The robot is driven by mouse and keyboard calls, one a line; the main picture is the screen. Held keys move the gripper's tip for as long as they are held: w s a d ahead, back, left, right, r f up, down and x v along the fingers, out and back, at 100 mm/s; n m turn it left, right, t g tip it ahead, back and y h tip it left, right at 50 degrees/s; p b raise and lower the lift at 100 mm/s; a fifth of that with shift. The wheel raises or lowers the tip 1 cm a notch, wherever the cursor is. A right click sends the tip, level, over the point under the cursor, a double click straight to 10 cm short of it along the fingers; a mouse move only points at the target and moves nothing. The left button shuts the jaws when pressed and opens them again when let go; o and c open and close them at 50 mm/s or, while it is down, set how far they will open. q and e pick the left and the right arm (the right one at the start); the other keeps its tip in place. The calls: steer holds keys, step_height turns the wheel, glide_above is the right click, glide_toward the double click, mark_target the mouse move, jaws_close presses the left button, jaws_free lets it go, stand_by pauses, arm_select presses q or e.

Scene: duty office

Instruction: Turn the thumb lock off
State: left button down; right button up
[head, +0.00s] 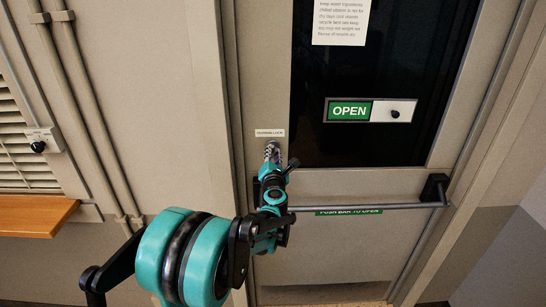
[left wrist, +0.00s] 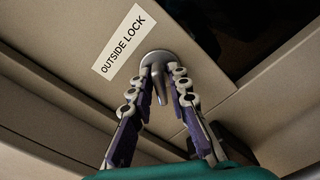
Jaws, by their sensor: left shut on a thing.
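The thumb lock (left wrist: 159,82) is a small metal turn piece on a round plate on the beige door, beside a white label reading OUTSIDE LOCK (left wrist: 124,44). My left gripper (left wrist: 161,76) has its two fingers around the turn piece and is shut on it in the left wrist view. In the head view my left gripper (head: 272,150) reaches the door's left edge just below the small label (head: 270,133); its fingers and wrist mostly hide the lock there. My right gripper is not in view.
A push bar (head: 375,206) crosses the door just right of my left wrist. Above it is a dark window with a green OPEN sign (head: 349,111) and a paper notice (head: 341,20). A wooden ledge (head: 35,215) and wall pipes are at the left.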

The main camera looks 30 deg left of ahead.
arm_select(q)
steer(key=shift+n, duration=0.9)
steer(key=shift+n, duration=0.9)
steer(key=n, duration=0.4)
steer(key=c, duration=1.6)
jaws_free()
steer(key=shift+c, duration=0.2)
